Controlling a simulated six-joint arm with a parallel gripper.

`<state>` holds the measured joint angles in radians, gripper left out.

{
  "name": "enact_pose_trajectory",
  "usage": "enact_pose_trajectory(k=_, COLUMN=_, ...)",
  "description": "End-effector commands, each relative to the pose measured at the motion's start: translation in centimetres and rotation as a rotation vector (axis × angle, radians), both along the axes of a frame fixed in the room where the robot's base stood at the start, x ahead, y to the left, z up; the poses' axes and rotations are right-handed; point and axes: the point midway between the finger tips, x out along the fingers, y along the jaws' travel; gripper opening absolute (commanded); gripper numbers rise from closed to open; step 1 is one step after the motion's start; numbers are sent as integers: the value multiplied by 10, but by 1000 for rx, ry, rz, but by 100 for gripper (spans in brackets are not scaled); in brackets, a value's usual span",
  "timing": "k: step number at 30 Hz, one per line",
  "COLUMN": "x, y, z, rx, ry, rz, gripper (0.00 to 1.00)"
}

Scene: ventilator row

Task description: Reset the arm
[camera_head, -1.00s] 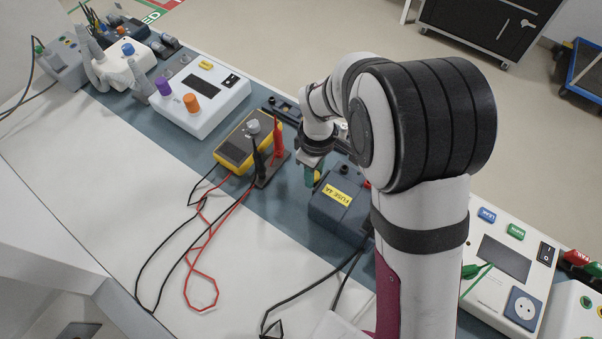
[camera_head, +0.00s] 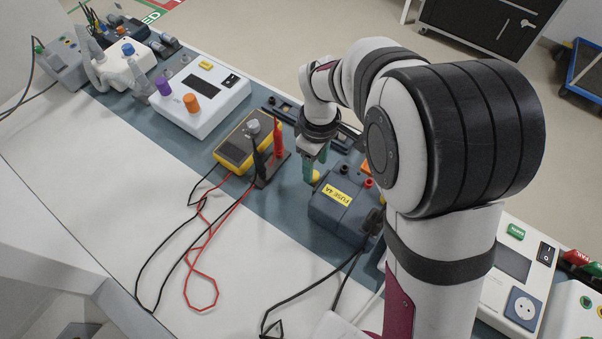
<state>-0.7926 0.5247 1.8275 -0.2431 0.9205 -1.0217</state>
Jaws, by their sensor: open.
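My gripper (camera_head: 314,166) hangs over the grey-blue strip of the bench in the head view, its green fingertips pointing down. It is open, and nothing shows between the fingers. It is just behind and left of the dark blue-grey box (camera_head: 333,218) with the yellow FUSE 4A label. I cannot tell whether the fingertips touch the box. My arm rises at the right and hides part of the bench behind it.
Left of my gripper stand a yellow multimeter (camera_head: 236,148) and a holder with black and red probes (camera_head: 276,150). A white device with knobs (camera_head: 200,95) is farther left. A white device with a socket (camera_head: 523,305) is at right. Loose cables lie on the white bench front.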

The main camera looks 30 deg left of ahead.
Motion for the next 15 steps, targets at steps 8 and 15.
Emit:
enact_pose_trajectory(k=8, x=0, y=0, z=19, rx=0, ry=0, rz=0, gripper=55)
enact_pose_trajectory(k=15, x=0, y=0, z=19, rx=0, ry=0, rz=0, gripper=55)
